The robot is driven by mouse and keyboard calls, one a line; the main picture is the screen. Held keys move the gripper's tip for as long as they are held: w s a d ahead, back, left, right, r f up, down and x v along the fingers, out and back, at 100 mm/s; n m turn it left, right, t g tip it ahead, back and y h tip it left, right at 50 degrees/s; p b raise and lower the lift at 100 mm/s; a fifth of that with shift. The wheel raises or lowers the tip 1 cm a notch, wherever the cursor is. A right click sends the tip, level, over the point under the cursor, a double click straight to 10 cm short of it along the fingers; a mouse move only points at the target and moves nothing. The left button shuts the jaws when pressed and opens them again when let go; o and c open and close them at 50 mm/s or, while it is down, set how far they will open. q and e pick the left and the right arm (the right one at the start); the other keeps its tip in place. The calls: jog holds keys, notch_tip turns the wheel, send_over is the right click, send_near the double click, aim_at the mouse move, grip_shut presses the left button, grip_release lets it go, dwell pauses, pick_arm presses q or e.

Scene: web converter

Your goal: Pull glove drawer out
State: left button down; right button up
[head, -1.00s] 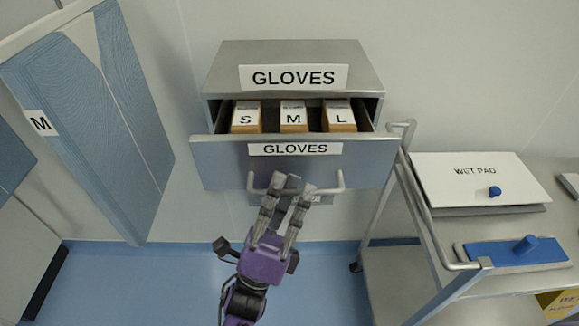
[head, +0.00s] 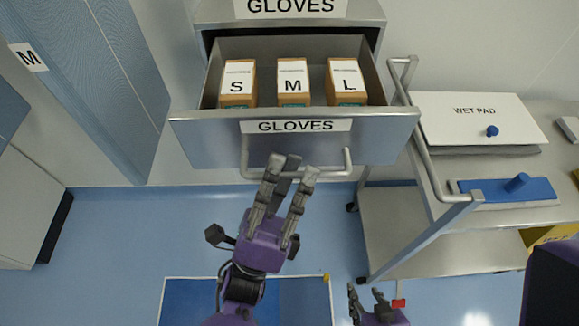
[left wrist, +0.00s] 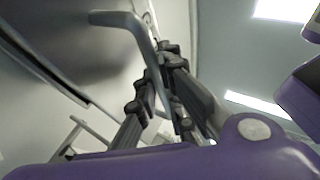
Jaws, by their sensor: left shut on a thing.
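The glove drawer (head: 290,147) is a grey metal drawer labelled GLOVES, pulled well out of its cabinet (head: 290,22) in the head view. Inside stand three boxes marked S (head: 237,87), M (head: 292,87) and L (head: 346,86). The drawer's bar handle (head: 346,163) is on its front. My left gripper (head: 288,168) is shut on this handle near its left half. In the left wrist view the handle (left wrist: 140,30) passes between the fingers (left wrist: 160,95). My right gripper (head: 366,292) is at the bottom, empty, with its fingers apart.
A blue cabinet marked M (head: 100,90) is on the left. The floor below the drawer is open, with a blue mat (head: 300,300).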

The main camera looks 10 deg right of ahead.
pick_arm(q)
jog(key=c, duration=1.9)
grip_release()
jog(key=shift+f, duration=0.1)
jog(key=shift+c, duration=0.2)
jog(key=shift+o, duration=0.4)
pick_arm(e)
jog(key=shift+s+d+f, duration=0.1)
jog(key=shift+s+f, duration=0.2)
jog(key=shift+s, duration=0.4)
pick_arm(q)
jog(key=shift+s+a+f, duration=0.1)
jog(key=shift+f, duration=0.05)
jog(key=v, duration=1.1)
jog(key=shift+a+f, duration=0.15)
jog(key=shift+f, duration=0.05)
pick_arm(e)
jog(key=shift+w+r, duration=0.2)
jog(key=shift+w, duration=0.15)
pick_arm(q)
jog(key=shift+s, duration=0.15)
